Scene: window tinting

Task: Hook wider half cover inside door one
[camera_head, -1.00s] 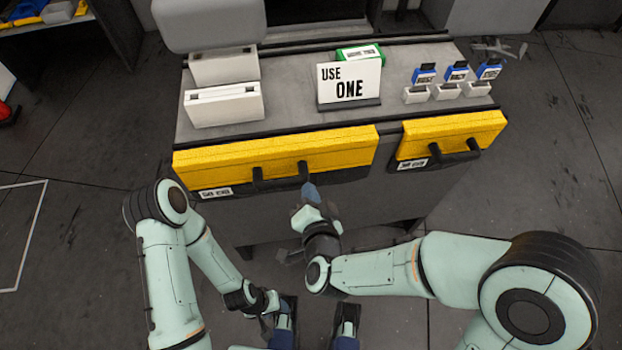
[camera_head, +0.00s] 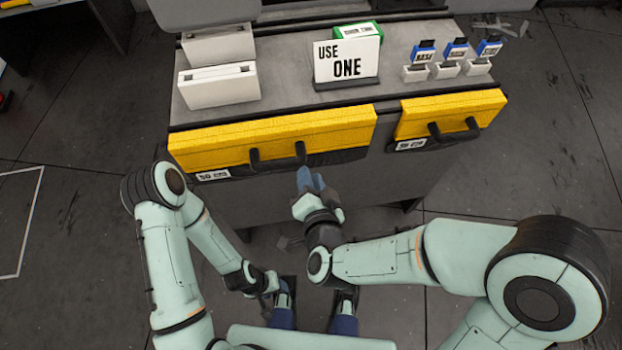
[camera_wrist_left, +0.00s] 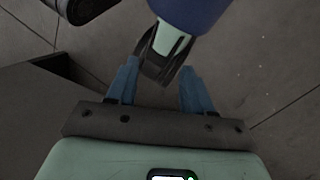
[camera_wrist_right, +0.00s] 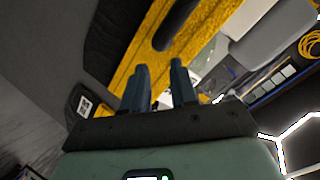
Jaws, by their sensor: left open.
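A wide yellow piece with a dark lower edge and a black handle (camera_head: 277,155) runs along the front left of the grey bench, with a white label (camera_head: 213,175). I cannot tell whether this wide yellow piece (camera_head: 270,136) is the wider half cover; no door marked one is clear. My right gripper (camera_head: 311,177) is just below and in front of its handle, apart from it. In the right wrist view my right gripper (camera_wrist_right: 159,72) is partly open and empty, with yellow surface beyond it. My left gripper (camera_wrist_left: 160,68) is open and empty, low over the floor.
A narrower yellow piece (camera_head: 450,114) with its own handle is at the right front. On the bench top (camera_head: 285,85) are white boxes (camera_head: 217,85), a "USE ONE" sign (camera_head: 346,61), a green box (camera_head: 357,31) and blue items in white holders (camera_head: 447,69). Floor right is clear.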

